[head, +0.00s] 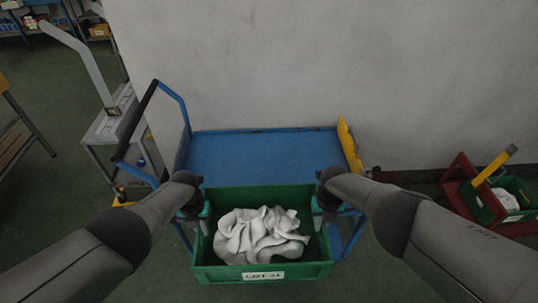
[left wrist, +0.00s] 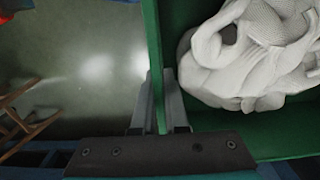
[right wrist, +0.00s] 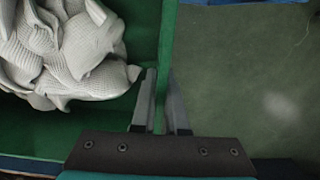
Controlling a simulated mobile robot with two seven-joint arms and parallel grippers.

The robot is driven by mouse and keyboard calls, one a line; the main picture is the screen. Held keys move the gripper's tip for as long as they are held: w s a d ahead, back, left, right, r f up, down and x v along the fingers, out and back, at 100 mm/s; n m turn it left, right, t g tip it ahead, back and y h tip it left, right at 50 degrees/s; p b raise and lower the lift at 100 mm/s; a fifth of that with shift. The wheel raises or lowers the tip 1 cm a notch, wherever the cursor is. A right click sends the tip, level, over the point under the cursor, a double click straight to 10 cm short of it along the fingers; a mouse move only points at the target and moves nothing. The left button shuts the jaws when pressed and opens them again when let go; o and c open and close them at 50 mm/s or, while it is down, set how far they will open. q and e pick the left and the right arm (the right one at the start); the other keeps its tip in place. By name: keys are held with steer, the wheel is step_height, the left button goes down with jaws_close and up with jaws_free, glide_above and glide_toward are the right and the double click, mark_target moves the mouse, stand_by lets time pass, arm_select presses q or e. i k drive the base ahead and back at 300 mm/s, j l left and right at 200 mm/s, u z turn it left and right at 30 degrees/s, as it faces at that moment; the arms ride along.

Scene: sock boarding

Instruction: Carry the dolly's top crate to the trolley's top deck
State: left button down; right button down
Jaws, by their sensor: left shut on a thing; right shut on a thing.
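A green crate (head: 205,262) holds a heap of white socks (head: 262,236) and has a label reading "LOT 31" on its near wall. My left gripper (head: 198,216) is shut on the crate's left wall, and the left wrist view shows that wall (left wrist: 153,60) between the fingers. My right gripper (head: 322,212) is shut on the right wall, which the right wrist view shows between the fingers (right wrist: 166,60). The trolley's blue top deck (head: 260,158) is bare. The crate is held level in front of it, overlapping its near edge in the head view.
The trolley has a black-gripped handle (head: 137,118) at left and a yellow panel (head: 349,146) at right. A grey wall (head: 300,70) stands behind it. A red dolly (head: 462,185) with another green crate (head: 515,192) is at far right. A grey stand (head: 112,128) is at left.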

mark_target(260, 167)
steer(key=i, duration=1.15)
